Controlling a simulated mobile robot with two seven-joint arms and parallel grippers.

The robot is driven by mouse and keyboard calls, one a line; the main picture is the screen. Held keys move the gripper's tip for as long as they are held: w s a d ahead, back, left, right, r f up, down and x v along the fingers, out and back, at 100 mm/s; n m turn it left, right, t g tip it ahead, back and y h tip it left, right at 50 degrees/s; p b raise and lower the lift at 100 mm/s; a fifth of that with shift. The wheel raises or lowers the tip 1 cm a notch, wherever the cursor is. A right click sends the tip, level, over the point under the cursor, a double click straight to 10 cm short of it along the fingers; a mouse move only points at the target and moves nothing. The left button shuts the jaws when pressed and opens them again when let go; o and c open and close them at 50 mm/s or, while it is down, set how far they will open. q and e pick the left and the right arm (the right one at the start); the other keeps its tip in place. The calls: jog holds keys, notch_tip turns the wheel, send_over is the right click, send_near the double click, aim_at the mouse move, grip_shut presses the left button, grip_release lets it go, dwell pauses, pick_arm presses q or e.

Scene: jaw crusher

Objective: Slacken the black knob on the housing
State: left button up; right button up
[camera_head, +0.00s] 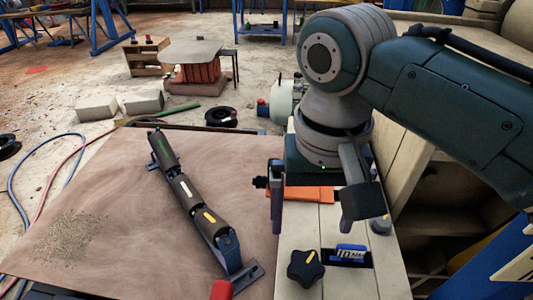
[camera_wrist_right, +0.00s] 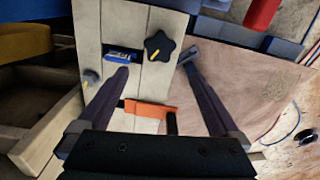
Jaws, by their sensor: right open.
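The black star-shaped knob (camera_head: 305,267) with a yellow mark sits on the cream housing (camera_head: 290,288) near the bottom of the head view. It also shows in the right wrist view (camera_wrist_right: 158,46), just beyond my fingertips. My right gripper (camera_head: 318,212) is open and empty above the housing, behind the knob in the head view. In the wrist view its two fingers (camera_wrist_right: 156,68) are spread wide, with the knob ahead of the space between them and apart from both. My left gripper is out of view.
A slot with a blue labelled piece (camera_head: 350,254) lies right of the knob. An orange piece (camera_head: 312,193) lies on the housing under my right gripper. A roller (camera_head: 184,190) lies on the brown sheet at the left. A red part (camera_head: 221,290) stands near the bottom edge.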

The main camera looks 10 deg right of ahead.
aim_at(306, 261)
jog(key=f+b, duration=0.1)
jog(key=f, duration=0.2)
jog(key=f+b, duration=0.1)
jog(key=f, duration=0.1)
jog(key=f+b, duration=0.1)
jog(key=f, duration=0.2)
jog(key=shift+s+f+b, duration=0.35)
jog(key=shift+s, duration=0.05)
jog(key=shift+w+f, duration=0.1)
jog(key=shift+f, duration=0.35)
jog(key=c, duration=1.4)
